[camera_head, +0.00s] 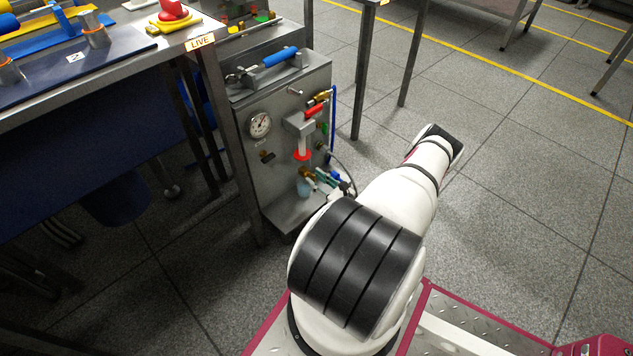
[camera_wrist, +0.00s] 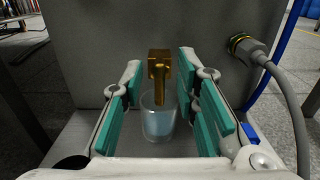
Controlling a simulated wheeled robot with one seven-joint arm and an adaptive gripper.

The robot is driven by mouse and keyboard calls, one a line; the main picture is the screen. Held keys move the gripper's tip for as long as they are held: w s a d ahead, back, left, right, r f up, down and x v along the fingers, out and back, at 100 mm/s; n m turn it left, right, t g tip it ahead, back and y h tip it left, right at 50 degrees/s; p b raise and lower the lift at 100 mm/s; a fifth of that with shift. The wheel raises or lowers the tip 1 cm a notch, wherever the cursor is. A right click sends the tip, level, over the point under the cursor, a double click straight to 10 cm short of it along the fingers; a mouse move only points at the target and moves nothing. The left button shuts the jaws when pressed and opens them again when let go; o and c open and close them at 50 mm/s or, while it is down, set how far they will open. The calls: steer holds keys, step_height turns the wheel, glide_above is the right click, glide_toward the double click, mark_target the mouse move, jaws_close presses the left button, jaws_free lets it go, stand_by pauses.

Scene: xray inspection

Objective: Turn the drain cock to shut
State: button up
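The drain cock (camera_wrist: 158,66) is a brass block on the grey panel in the wrist view, with a narrow brass part extending down from it towards a clear cup (camera_wrist: 158,122) of pale bluish liquid. In the head view the cock (camera_head: 306,174) is small, low on the cabinet front. My gripper (camera_wrist: 161,84) is open, with teal pads to the left and right of the cock and visible gaps on both sides.
The steel cabinet (camera_head: 240,165) carries a gauge (camera_head: 260,124), a red-handled valve (camera_head: 314,110) and a red ring (camera_head: 303,155). A grey hose (camera_wrist: 287,90) with a fitting and a blue pipe (camera_wrist: 272,60) run close to my gripper's right. A table (camera_head: 100,80) stands left.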

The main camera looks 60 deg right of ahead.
steer(key=shift+w, duration=0.25)
jaws_close()
steer(key=shift+s+d+f+m, duration=0.1)
steer(key=shift+d+f+m, duration=0.1)
steer(key=shift+m, duration=2.75)
steer(key=shift+s+d+f+m, duration=0.1)
steer(key=shift+d+f+m, duration=0.1)
steer(key=shift+m, duration=2.8)
steer(key=shift+d+f+m, duration=0.15)
steer(key=shift+f+m, duration=0.05)
steer(key=shift+m, duration=2.75)
